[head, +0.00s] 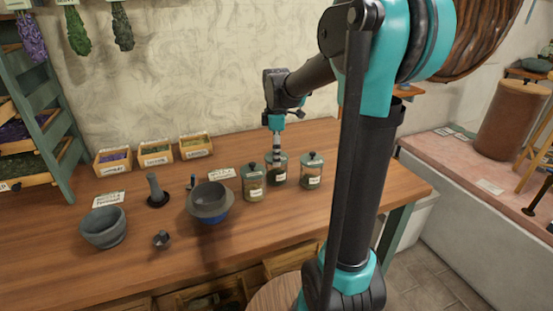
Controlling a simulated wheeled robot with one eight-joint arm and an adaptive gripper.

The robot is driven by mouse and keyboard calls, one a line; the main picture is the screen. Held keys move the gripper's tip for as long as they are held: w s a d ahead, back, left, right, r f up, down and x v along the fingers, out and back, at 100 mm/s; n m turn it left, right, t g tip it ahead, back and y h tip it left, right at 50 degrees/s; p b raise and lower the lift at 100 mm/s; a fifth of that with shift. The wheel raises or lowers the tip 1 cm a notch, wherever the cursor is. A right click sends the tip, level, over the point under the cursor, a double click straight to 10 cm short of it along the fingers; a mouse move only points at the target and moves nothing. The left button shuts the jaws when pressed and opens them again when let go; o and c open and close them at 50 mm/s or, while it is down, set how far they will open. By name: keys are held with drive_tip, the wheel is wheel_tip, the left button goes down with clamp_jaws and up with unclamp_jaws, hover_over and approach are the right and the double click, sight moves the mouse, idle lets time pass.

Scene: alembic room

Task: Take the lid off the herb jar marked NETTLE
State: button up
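Three lidded herb jars of greenish glass stand in a group on the wooden table: a left jar (253,184), a middle jar (276,178) and a right jar (311,172). Each has a pale label, too small to read here, so I cannot tell which is marked NETTLE. The left and right jars wear dark lids with knobs. My gripper (277,153) points straight down over the middle jar, its tip at the jar's top. The gripper hides the middle lid's knob. Whether its fingers are apart or closed on the knob is too small to tell.
A stone mortar (103,227), a pestle on a dark base (157,191) and a small metal cup (161,240) are further left. Labelled herb boxes (155,154) line the back. The table (375,185) is clear to the jars' right.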

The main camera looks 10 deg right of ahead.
drive_tip(key=c, duration=1.1)
drive_tip(key=shift+r, duration=0.1)
drive_tip(key=shift+c, duration=0.2)
